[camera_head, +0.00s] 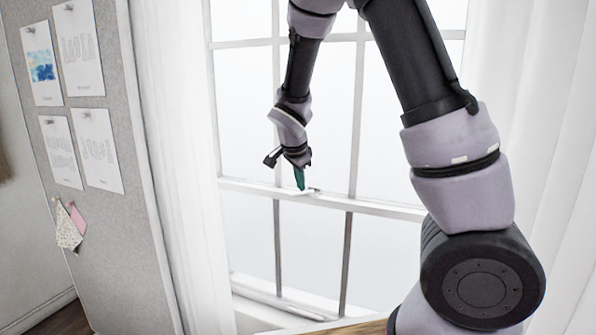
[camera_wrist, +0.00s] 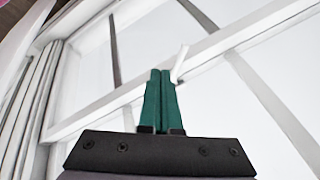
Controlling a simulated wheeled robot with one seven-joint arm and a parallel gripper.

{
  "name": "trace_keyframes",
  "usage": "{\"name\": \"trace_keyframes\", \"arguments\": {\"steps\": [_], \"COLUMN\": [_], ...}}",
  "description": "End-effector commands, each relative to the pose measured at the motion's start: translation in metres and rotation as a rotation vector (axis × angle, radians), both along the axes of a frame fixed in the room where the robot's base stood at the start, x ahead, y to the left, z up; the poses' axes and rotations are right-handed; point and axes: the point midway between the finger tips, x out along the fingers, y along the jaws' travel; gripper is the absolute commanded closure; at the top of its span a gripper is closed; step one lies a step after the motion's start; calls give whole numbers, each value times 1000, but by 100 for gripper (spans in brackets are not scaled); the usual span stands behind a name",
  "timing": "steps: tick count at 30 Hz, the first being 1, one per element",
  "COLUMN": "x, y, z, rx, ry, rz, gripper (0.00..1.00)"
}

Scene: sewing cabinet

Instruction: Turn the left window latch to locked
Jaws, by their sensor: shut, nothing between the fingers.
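My gripper (camera_head: 301,188) has green fingers pressed together, with nothing between them. In the head view it points down at the white middle rail of the window (camera_head: 375,207). In the wrist view the fingertips (camera_wrist: 160,72) are in front of the same rail. A small white window latch (camera_wrist: 180,64) stands up from the rail just right of the fingertips, close to them or touching; I cannot tell which. In the head view only a small part near the fingertips, perhaps the latch (camera_head: 314,190), shows. Only one latch is visible.
A white curtain (camera_head: 180,170) hangs left of the window, and another curtain (camera_head: 550,130) hangs on the right. A grey pinboard (camera_head: 105,215) with papers and fabric swatches stands at the left. A wooden surface edge (camera_head: 355,328) shows at the bottom.

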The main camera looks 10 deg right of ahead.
Motion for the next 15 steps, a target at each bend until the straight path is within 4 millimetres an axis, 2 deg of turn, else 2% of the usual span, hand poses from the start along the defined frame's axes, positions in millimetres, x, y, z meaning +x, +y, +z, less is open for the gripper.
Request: {"name": "trace_keyframes", "arguments": {"steps": [2, 6, 15], "x": [7, 25, 38], "y": [-5, 2, 8], "z": [-16, -27, -36], "rx": [-4, 0, 1], "ry": [3, 1, 0], "rz": [-3, -1, 1], "gripper": [100, 100, 100]}}
